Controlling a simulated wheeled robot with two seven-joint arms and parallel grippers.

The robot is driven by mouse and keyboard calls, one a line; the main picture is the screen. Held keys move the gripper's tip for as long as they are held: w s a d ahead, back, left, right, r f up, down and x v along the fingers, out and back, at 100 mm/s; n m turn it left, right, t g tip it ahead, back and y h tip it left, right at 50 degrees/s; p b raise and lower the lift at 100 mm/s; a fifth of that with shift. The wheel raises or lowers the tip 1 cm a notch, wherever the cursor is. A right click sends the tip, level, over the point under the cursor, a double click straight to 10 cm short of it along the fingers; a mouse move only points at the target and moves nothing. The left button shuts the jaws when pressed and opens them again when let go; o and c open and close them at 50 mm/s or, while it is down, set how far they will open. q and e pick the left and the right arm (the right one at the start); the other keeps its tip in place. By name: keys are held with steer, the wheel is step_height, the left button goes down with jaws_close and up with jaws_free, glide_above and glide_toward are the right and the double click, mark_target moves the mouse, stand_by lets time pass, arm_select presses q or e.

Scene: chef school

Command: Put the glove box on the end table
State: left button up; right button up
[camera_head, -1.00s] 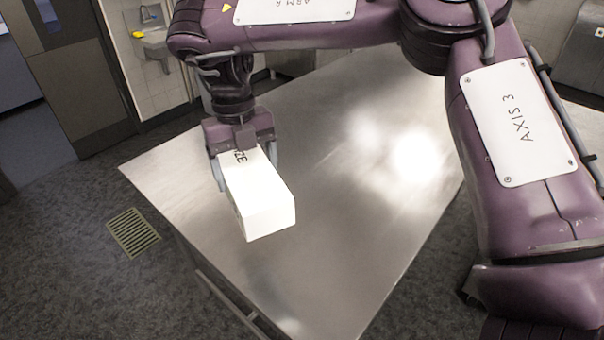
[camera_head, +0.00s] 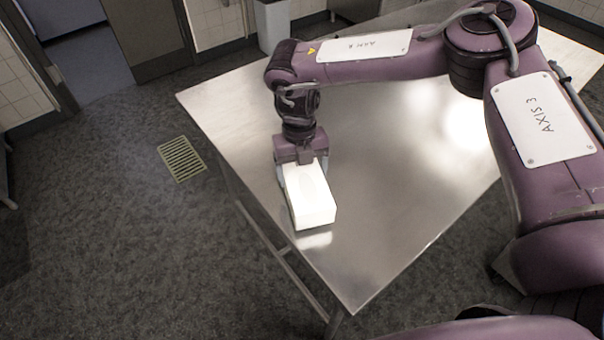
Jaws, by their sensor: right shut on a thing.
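The glove box is a white rectangular box (camera_head: 312,200) with a faint oval on its top. My right gripper (camera_head: 305,172) is shut on its far end, with a finger along its side. The box is over the steel table (camera_head: 390,215), near the table's left edge. I cannot tell for sure whether it touches the top or hangs just above it. My left gripper is not in view. I cannot tell whether this steel table is the end table.
The rest of the steel tabletop is bare. Open dark floor with a yellow-edged drain grate (camera_head: 181,158) lies to the left. A grey bin (camera_head: 272,22) stands by the tiled wall behind the table, and a doorway opens at the far left.

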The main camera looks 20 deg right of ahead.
steer(key=shift+f, duration=1)
steer(key=shift+f, duration=0.1)
steer(key=o, duration=1.2)
steer(key=shift+c, duration=0.2)
